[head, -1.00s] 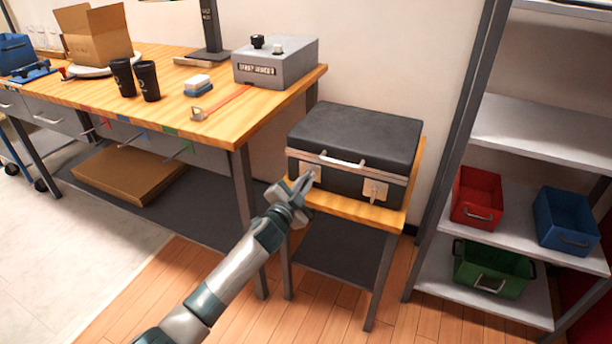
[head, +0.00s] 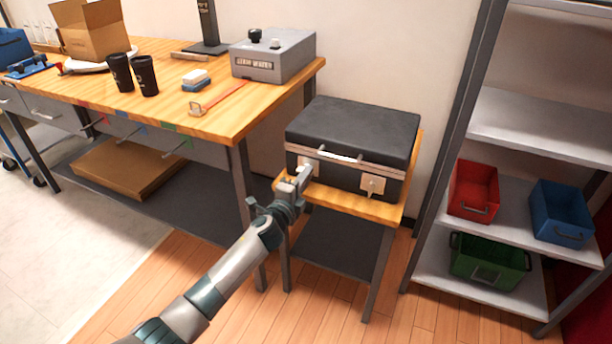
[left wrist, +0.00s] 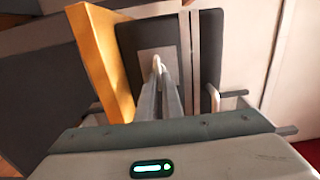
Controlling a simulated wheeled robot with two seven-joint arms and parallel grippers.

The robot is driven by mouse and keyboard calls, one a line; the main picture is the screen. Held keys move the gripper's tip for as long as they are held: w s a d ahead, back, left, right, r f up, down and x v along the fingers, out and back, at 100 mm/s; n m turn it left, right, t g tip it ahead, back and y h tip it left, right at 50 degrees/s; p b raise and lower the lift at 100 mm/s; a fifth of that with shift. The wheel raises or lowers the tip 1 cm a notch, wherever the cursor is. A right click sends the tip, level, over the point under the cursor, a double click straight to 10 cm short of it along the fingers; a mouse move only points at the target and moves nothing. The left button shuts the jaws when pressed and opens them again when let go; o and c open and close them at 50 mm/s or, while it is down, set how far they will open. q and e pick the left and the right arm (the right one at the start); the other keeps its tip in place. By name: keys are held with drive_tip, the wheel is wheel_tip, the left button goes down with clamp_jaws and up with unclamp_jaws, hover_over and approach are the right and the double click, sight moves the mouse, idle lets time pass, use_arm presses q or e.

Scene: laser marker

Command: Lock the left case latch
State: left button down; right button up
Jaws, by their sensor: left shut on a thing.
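A black case (head: 352,135) with a closed lid, a pale metal band and a front handle (head: 340,156) stands on a small wooden-topped stand. The left case latch (head: 309,163) is on the case front, partly hidden behind my gripper. The right case latch (head: 372,184) is in plain view. My left gripper (head: 304,175) is at the left latch. In the left wrist view the fingers (left wrist: 159,84) are close together on the latch's pale loop (left wrist: 157,65), in front of its plate (left wrist: 146,62). My right gripper is not in view.
The stand's wooden top (head: 388,211) has a narrow free strip before the case. A workbench (head: 225,122) with a grey box (head: 273,58) is at left. A shelf rack with red (head: 474,190), blue (head: 562,212) and green (head: 490,258) bins is at right.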

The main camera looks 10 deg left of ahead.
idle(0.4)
use_arm(q)
drive_tip(key=c, duration=1.9)
unclamp_jaws()
